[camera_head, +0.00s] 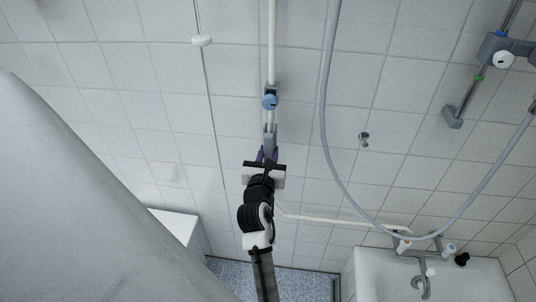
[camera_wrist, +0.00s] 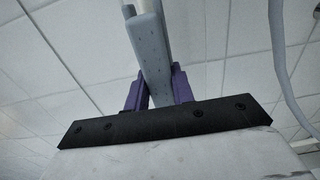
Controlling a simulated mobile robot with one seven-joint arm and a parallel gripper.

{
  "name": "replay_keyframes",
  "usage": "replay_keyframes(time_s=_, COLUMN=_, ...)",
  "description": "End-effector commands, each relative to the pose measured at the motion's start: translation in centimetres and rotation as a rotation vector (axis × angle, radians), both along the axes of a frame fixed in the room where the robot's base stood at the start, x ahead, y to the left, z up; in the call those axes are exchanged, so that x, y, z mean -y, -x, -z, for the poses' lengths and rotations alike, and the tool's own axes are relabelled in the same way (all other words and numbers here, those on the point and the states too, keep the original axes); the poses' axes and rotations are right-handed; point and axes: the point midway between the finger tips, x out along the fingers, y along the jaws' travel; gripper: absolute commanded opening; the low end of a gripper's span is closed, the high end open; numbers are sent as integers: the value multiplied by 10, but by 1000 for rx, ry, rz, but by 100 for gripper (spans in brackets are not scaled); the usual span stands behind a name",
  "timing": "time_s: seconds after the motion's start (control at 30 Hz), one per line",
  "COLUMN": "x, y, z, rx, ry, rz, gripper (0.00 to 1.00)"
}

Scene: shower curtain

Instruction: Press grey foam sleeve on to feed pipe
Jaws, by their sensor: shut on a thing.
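The grey foam sleeve (camera_wrist: 150,50) is a long grey piece standing between the two purple fingers of my gripper (camera_wrist: 158,86) in the wrist view. My gripper is shut on it. In the head view, the sleeve's upper end (camera_head: 269,134) shows just above my gripper (camera_head: 267,156), below a blue fitting (camera_head: 270,101). The white feed pipe (camera_head: 272,45) runs up the tiled wall in line with the sleeve. My gripper hides the pipe behind it. I cannot tell whether the sleeve is around the pipe or only against it.
A pale pipe (camera_head: 325,219) runs right to the taps above a white basin (camera_head: 375,275). A grey shower hose (camera_head: 325,120) loops to the right. A thin cord (camera_head: 212,110) hangs at left. A large pale curtain-like surface (camera_head: 70,210) fills the left foreground.

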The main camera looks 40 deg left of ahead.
Motion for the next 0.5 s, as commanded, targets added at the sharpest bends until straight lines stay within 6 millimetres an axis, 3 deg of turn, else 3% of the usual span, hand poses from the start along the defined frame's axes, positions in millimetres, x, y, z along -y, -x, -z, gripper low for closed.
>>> replay_keyframes(time_s=0.5, x=-6, y=-10, z=-1, rx=1, ry=-1, rz=-1, gripper=0)
